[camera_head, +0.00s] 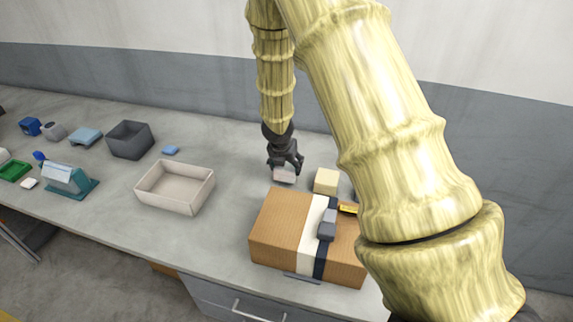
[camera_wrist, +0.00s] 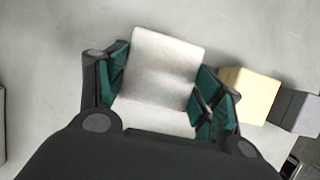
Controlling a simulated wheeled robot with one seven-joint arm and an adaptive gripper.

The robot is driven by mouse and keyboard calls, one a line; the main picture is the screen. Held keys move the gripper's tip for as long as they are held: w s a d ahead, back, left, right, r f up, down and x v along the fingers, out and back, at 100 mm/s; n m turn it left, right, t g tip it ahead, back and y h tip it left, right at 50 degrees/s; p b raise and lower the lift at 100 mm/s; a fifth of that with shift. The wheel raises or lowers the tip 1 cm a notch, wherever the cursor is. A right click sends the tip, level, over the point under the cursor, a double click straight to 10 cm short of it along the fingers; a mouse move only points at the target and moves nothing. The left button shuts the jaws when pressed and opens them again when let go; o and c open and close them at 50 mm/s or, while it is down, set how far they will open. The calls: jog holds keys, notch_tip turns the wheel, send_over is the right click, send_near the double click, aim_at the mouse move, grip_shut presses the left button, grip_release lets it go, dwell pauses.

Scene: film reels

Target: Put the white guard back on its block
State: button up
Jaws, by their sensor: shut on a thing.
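My gripper (camera_head: 285,163) points down over the back of the bench, to the left of a cream block (camera_head: 326,181). It is shut on a pale, whitish piece (camera_head: 284,175), which looks like the white guard. In the wrist view the guard (camera_wrist: 166,65) sits between the teal finger pads, its flat face towards the camera. I cannot tell whether it touches the bench. The cream block also shows in the wrist view (camera_wrist: 246,95), right of the fingers and apart from the guard. Which block the guard belongs to is not clear.
A cardboard box (camera_head: 278,230) with a grey piece (camera_head: 327,224) on top stands in front of my gripper. An open pale tray (camera_head: 175,187) and a dark grey bin (camera_head: 130,140) are to the left. A dark grey block (camera_wrist: 297,110) adjoins the cream block.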

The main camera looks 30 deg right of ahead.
jog(key=shift+f, duration=0.1)
jog(key=o, duration=1)
jog(key=shift+r+p, duration=0.7)
jog(key=shift+p, duration=0.05)
jog(key=p+v, duration=0.2)
jog(key=v, duration=1)
